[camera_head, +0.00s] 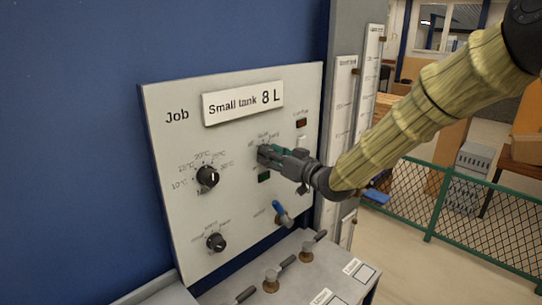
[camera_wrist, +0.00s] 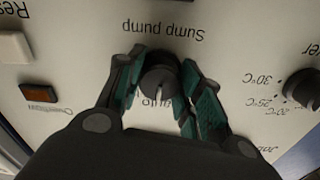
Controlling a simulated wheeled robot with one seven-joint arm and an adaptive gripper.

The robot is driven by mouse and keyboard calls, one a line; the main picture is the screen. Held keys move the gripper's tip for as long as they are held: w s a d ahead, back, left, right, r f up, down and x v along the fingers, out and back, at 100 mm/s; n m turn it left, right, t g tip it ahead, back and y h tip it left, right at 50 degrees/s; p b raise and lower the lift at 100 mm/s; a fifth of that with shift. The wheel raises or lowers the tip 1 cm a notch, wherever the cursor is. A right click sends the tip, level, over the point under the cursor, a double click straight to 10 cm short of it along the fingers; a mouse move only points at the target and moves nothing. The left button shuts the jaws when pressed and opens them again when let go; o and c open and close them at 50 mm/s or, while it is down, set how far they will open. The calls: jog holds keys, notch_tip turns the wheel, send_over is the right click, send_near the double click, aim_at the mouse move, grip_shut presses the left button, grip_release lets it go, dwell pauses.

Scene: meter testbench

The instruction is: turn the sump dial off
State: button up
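The sump dial (camera_wrist: 160,80) is a round black knob under the upside-down "Sump pump" label in the wrist view. Its white mark points toward the bottom of that view. My gripper (camera_wrist: 164,76) has one green-padded finger on each side of the dial, and the pads appear to press against it. In the head view my gripper (camera_head: 264,154) reaches the panel (camera_head: 235,205) from the right and hides the dial.
Two other black knobs, the temperature dial (camera_head: 208,177) and a lower dial (camera_head: 216,242), sit left on the panel. A blue-handled lever (camera_head: 281,213) is below my gripper. An orange indicator (camera_wrist: 38,93) and a pale button (camera_wrist: 14,46) are beside the sump dial.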

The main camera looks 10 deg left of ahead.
jog(key=shift+f+b, duration=0.15)
jog(key=shift+b, duration=0.4)
jog(key=shift+f+n+b, duration=0.1)
jog(key=shift+n+b, duration=0.6)
jog(key=shift+b, duration=0.2)
jog(key=n+b, duration=0.2)
jog(key=b, duration=0.1)
jog(key=shift+f, duration=0.1)
jog(key=n+b, duration=0.3)
jog(key=b, duration=0.1)
jog(key=n+b, duration=0.2)
jog(key=b, duration=0.1)
jog(key=shift+r+n, duration=0.25)
jog(key=shift+n, duration=0.05)
jog(key=o, duration=1)
jog(key=shift+o, duration=0.2)
jog(key=shift+r, duration=0.1)
